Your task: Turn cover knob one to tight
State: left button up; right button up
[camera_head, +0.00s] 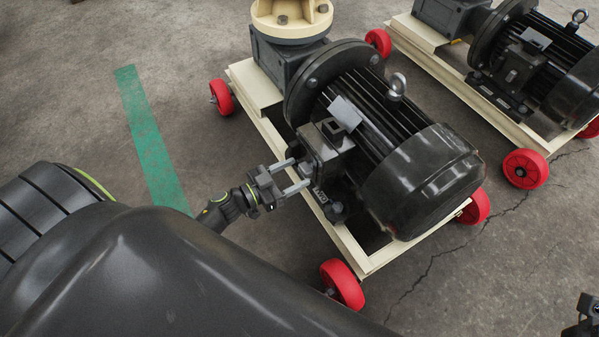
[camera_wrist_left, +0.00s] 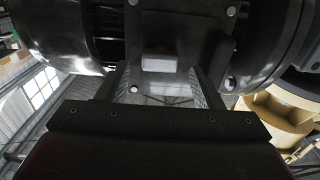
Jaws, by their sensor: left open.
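The black motor (camera_head: 375,130) lies on a cream wheeled frame, with a dark terminal box (camera_head: 326,150) on its near side. My left gripper (camera_head: 302,175) is open, with its two fingers pointing at the side of this box. In the left wrist view, the gripper (camera_wrist_left: 160,82) spreads its fingers before the dark box face. A small pale block (camera_wrist_left: 159,63) shows between them, and I see no grip on it. I cannot tell whether it is the cover knob or whether a finger touches it. Small round bolt heads (camera_wrist_left: 231,10) show on the dark face.
The cream frame (camera_head: 359,260) has red wheels (camera_head: 342,284) that stick out at its corners. A second motor unit (camera_head: 535,60) stands at the upper right. A green floor stripe (camera_head: 150,140) lies on open concrete at the left. A dark part shows at the lower right edge.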

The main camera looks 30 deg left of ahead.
aim_at(306, 169)
pick_arm(q)
jog(key=shift+x, duration=1.15)
jog(key=c, duration=1)
